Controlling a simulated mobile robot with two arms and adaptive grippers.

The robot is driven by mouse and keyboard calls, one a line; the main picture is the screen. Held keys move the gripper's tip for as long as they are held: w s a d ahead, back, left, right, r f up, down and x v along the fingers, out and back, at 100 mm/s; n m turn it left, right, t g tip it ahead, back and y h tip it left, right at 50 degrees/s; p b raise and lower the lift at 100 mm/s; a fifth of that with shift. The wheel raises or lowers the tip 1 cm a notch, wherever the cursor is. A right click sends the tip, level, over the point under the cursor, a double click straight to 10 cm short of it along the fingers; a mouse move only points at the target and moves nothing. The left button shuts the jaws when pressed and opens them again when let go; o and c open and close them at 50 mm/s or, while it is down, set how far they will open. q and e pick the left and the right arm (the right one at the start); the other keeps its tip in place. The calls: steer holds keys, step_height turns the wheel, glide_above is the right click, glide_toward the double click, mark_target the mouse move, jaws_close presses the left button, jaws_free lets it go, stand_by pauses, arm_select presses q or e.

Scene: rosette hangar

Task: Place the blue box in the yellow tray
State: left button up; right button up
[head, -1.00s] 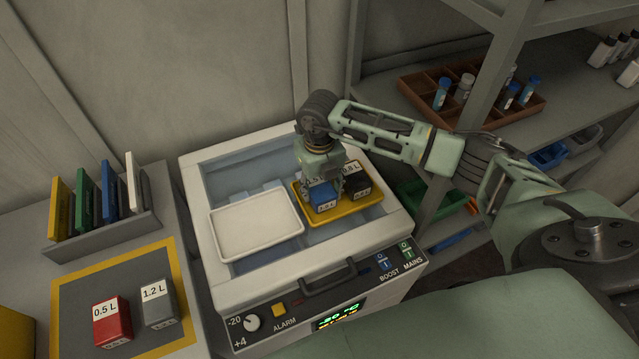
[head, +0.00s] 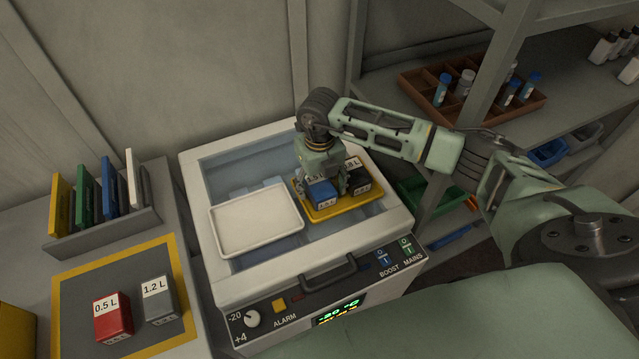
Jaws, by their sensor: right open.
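The blue box (head: 322,196) sits in the yellow tray (head: 344,211), at the tray's left side. A black box (head: 362,188) sits beside it on the right in the same tray. My right gripper (head: 325,178) points down over the tray, close above and behind the blue box. It is open; its fingertips are partly hidden by the boxes, so I cannot tell whether they touch the blue box. My left gripper is not in view.
A white tray (head: 257,250) lies empty left of the yellow tray, both in the open chest (head: 200,287). A red box (head: 112,318) and a grey box (head: 159,300) stand on the left mat (head: 80,345). A shelf with a brown rack (head: 420,103) is at right.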

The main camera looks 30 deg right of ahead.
mark_target(319, 183)
step_height(319, 183, up, 12)
steer(key=b, duration=0.4)
